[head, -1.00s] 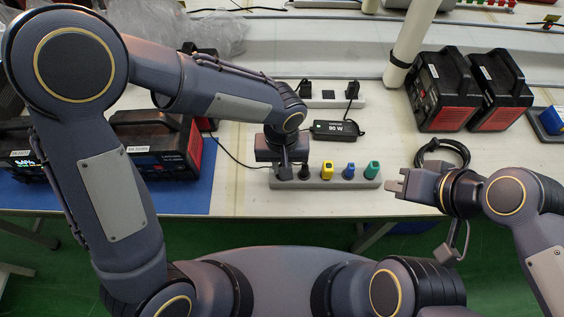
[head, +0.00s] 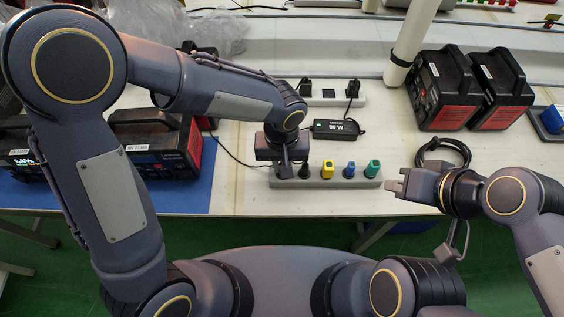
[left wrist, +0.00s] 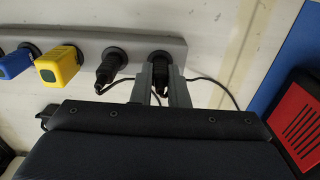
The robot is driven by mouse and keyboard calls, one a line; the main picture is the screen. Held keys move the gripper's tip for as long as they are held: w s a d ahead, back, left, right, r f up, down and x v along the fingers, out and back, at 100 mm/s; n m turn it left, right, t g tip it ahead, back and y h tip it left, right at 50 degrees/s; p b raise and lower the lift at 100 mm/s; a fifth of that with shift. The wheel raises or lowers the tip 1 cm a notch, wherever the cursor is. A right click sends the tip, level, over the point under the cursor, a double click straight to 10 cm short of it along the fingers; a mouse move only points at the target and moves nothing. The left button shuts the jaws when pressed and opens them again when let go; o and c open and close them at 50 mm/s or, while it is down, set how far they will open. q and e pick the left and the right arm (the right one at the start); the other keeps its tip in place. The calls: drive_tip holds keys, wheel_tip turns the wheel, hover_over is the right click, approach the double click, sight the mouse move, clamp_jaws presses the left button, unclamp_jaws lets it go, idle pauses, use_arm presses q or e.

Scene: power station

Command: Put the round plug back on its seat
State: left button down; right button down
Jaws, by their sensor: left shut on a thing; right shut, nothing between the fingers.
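A grey power strip (head: 322,184) lies near the table's front edge. My left gripper (head: 285,170) points down at the strip's left end. In the left wrist view, my gripper (left wrist: 160,88) is shut on a black round plug (left wrist: 160,68) at the end seat of the strip (left wrist: 85,50). A dark ring shows around the plug, but I cannot tell whether it is fully down. The fingers hide part of it, and a cable runs out beside them. My right gripper (head: 396,187) is shut and empty, right of the strip.
Along the strip stand another black plug (head: 304,171), a yellow plug (head: 327,169), a blue plug (head: 349,170) and a green plug (head: 373,168). A black adapter (head: 336,128) and a white strip (head: 330,97) lie behind. A coiled cable (head: 445,152) lies right.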

use_arm(q)
drive_tip(key=c, duration=1.3)
unclamp_jaws()
drive_tip(key=shift+c, duration=0.2)
wheel_tip(320, 180, up, 8)
drive_tip(key=s+a+r+n+t+h+p, duration=0.1)
drive_tip(key=s+a+r, duration=0.15)
drive_tip(key=a, duration=0.45)
drive_tip(key=s+a+r+t+h, duration=0.1)
drive_tip(key=a+r+h, duration=0.1)
drive_tip(key=a+r, duration=0.35)
drive_tip(key=s+a+f+t, duration=0.1)
drive_tip(key=s+a+t, duration=0.2)
drive_tip(key=s+a, duration=0.5)
drive_tip(key=shift+s+n+t+h+p, duration=0.2)
drive_tip(key=shift+n+t+h+p, duration=0.1)
drive_tip(key=shift+n+h+p, duration=0.1)
